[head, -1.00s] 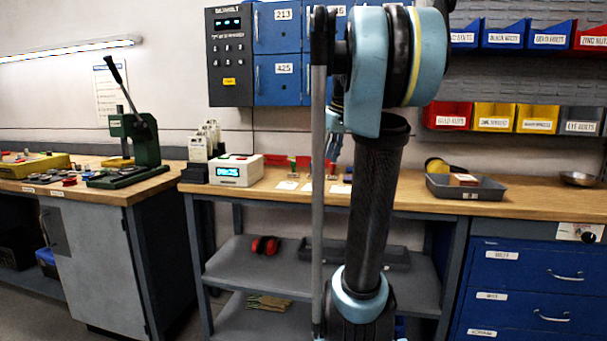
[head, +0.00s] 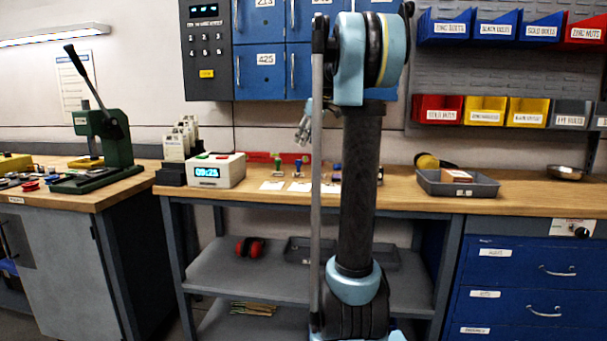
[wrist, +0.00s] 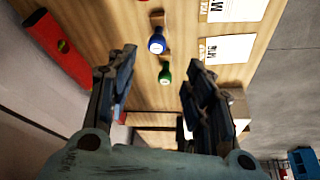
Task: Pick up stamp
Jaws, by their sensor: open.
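Small stamps with coloured handles stand on the wooden workbench. In the wrist view, a blue-handled stamp (wrist: 157,42) and a green-handled stamp (wrist: 165,74) show on the bench, with white printed cards beside them. In the head view, small stamps (head: 298,168) stand behind the white cards (head: 272,185), too small to tell their colours surely. My gripper (head: 304,125) is above the bench, over and apart from the stamps. In the wrist view my gripper (wrist: 155,80) is open and empty, the green-handled stamp showing between its fingers.
A red bar-like object (wrist: 55,48) lies at the upper left of the wrist view. In the head view, a white clock box (head: 215,170) stands left of the cards and a grey tray (head: 455,186) to the right. Blue lockers (head: 258,50) hang on the wall behind.

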